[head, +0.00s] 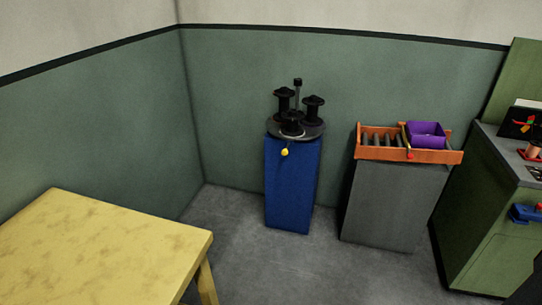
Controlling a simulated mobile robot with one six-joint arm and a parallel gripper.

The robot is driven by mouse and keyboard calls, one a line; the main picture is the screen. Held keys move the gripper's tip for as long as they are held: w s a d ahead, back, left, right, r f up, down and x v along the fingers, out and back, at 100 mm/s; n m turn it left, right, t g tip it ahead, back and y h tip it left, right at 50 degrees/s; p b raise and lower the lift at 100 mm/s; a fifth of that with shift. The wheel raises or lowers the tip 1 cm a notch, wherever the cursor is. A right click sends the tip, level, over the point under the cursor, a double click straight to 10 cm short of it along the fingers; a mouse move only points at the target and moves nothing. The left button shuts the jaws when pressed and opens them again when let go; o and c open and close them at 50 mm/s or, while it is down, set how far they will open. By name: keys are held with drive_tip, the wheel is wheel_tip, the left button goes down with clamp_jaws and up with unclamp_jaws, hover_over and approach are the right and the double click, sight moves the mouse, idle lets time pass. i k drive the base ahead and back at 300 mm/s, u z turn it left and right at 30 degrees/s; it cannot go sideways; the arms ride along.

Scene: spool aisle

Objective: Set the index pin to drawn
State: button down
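A blue pedestal (292,184) stands near the back wall. On its top is a grey round plate (312,132) bearing several black spools (284,99) around a post (298,86). A small yellow knob (285,152) sits at the front, just under the plate's edge; it looks like the index pin. Whether the pin is drawn or seated is too small to tell. My gripper is not in view.
A yellow table (100,245) fills the lower left. Right of the pedestal, a grey cabinet (388,205) carries an orange roller tray (435,156) with a purple bin (426,135). A green cabinet (490,220) stands far right. Grey floor (275,265) is clear before the pedestal.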

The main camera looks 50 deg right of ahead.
sight(285, 151)
drive_tip(key=u, duration=0.4)
drive_tip(key=k, duration=1.25)
drive_tip(key=z, duration=0.85)
drive_tip(key=i, duration=1.05)
drive_tip(key=u, duration=0.15)
